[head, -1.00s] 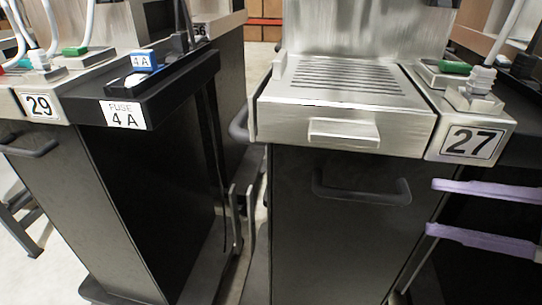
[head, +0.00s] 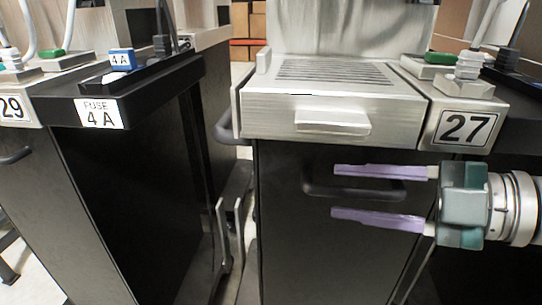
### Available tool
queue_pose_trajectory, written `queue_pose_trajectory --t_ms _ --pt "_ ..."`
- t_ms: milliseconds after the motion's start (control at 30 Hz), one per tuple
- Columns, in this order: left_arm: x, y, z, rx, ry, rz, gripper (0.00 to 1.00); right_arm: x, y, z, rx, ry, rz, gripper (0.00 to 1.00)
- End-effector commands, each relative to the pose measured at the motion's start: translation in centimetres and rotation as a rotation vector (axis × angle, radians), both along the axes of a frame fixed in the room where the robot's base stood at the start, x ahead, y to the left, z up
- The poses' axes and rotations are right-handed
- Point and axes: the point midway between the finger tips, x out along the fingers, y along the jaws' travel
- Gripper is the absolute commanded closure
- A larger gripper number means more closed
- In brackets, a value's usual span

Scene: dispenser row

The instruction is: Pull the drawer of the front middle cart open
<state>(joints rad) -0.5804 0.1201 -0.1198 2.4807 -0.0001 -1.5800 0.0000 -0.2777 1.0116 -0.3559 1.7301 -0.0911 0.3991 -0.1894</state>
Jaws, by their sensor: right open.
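The front middle cart (head: 300,240) is dark with a steel top and a "27" label at its right. Its steel drawer (head: 270,118) has a pale bar handle (head: 332,121) and sits under a slotted grille; it looks closed. A dark curved handle (head: 318,188) is on the cart's front panel below. My right gripper (head: 334,191) comes in from the right with two lilac fingers. It is open and empty, below the drawer handle, with its fingers in front of the dark handle and hiding part of it. Contact cannot be told. My left gripper is not in view.
A cart labelled 29 (head: 14,110) stands at the left, with a black "FUSE 4 A" shelf (head: 150,92) beside it. A narrow gap with metal brackets (head: 232,205) separates it from the middle cart. White and green connectors (head: 473,68) stand above the 27 label.

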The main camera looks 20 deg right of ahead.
Motion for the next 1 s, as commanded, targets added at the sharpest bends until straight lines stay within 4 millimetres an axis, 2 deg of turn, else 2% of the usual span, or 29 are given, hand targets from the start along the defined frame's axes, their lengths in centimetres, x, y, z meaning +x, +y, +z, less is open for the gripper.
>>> queue_pose_trajectory --t_ms 100,500,1000 --pt "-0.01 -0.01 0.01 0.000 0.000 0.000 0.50 -0.02 0.01 0.00 0.001 0.001 0.000 0.54" --pt "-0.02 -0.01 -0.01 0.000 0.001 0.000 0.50 -0.03 -0.01 0.00 0.001 0.001 0.000 0.99" --pt "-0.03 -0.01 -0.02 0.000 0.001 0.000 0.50 -0.03 -0.02 0.01 0.000 0.000 0.001 1.00"
